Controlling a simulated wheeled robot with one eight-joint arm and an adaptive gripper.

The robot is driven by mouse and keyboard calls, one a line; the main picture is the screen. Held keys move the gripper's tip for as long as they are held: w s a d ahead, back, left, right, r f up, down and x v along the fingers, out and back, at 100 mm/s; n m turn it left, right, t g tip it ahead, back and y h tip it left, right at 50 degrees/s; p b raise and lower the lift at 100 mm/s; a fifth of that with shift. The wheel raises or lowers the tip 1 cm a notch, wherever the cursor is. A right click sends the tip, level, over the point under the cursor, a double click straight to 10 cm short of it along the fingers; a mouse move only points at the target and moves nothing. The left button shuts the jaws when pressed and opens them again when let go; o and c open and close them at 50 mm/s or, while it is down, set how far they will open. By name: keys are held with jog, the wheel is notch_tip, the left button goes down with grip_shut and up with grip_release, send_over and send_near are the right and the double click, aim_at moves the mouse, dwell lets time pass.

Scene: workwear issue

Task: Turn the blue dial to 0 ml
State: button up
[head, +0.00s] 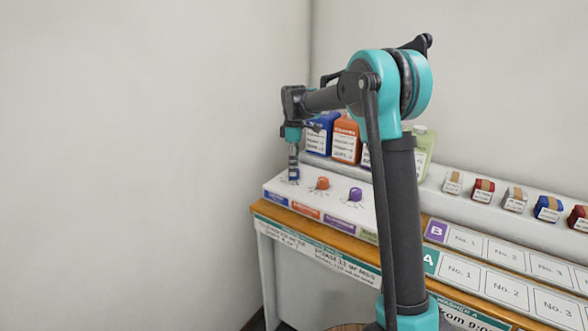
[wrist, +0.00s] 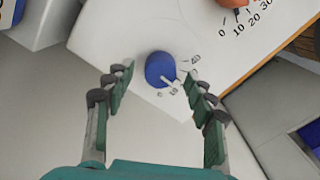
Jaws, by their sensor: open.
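The blue dial (wrist: 160,66) sits on a white sloped panel (wrist: 110,42). A pale pointer mark on it faces the lower right in the wrist view, towards the low numbers of its printed scale. The small digits are too blurred to read the exact setting. My gripper (wrist: 160,84) is open, with one finger on each side of the dial and a gap to it on both sides. In the head view my gripper (head: 293,160) points down over the blue dial (head: 294,175) at the panel's left end, and partly hides it.
An orange dial (head: 322,183) and a purple dial (head: 355,194) stand to the right on the same panel. Blue (head: 318,136) and orange (head: 345,142) containers stand behind. My arm hides part of the bench. Free floor and wall lie to the left.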

jog(key=shift+f, duration=0.65)
jog(key=shift+c, duration=0.6)
jog(key=c, duration=1)
jog(key=shift+c, duration=0.2)
jog(key=m, duration=0.5)
jog(key=shift+m, duration=2.5)
